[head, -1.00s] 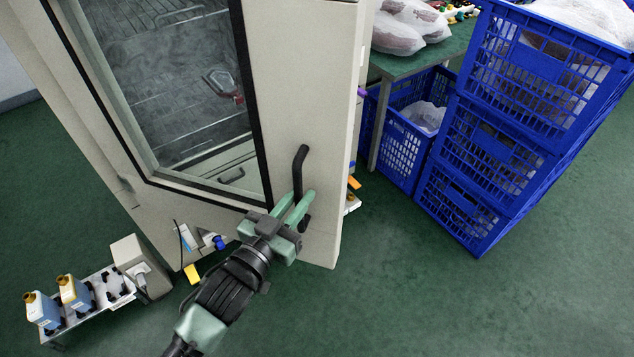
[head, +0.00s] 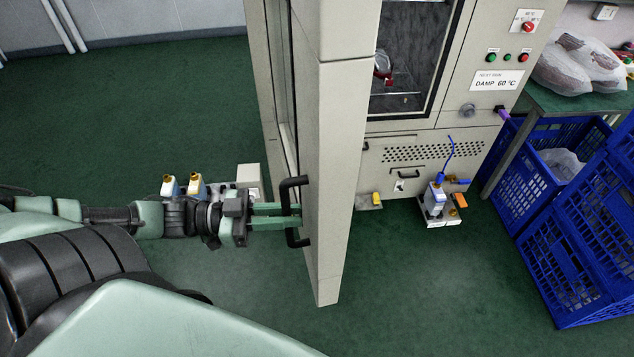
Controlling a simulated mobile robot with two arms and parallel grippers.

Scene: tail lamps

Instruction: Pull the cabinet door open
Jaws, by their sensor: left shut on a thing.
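The cabinet door (head: 343,150) stands swung wide open, seen nearly edge-on in the middle of the head view. Its black bar handle (head: 292,182) is on the door's left face. My left gripper (head: 290,215) reaches in from the left and is shut on the handle. The handle hides part of the fingertips. The cabinet (head: 470,105) stands behind and right of the door. Its dark interior shows with a wire shelf and a small red and clear item. My right gripper is not in view.
Blue crates (head: 585,240) stand at the right, beside a green-topped table (head: 575,105) with bagged items. A small pump unit (head: 436,203) sits on the floor before the cabinet. Bottles on a low stand (head: 195,185) are behind my left gripper. Floor at back left is clear.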

